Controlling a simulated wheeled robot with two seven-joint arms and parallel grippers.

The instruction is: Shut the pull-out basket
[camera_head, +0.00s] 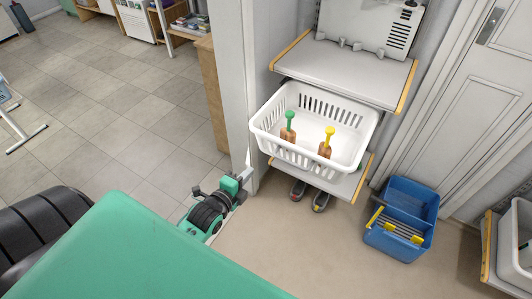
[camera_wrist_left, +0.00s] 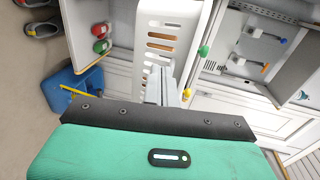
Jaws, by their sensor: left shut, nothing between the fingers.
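The white slotted pull-out basket (camera_head: 268,128) juts forward from between the shelves of a wall unit. It holds two wooden-headed brushes, one with a green handle (camera_head: 290,120) and one with a yellow handle (camera_head: 329,136). My left gripper (camera_head: 247,168) is shut and empty, just left of and below the basket's near left corner. In the left wrist view my gripper fingers (camera_wrist_left: 162,86) point at the basket's slotted wall (camera_wrist_left: 166,25). I cannot tell whether they touch it. My right gripper is not in view.
A blue bucket (camera_head: 405,215) stands on the floor right of the unit. Dark shoes (camera_head: 320,201) are under the lower shelf. An upper shelf (camera_head: 345,72) lies above and behind the basket. A white post (camera_head: 232,95) rises at its left. The floor in front is clear.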

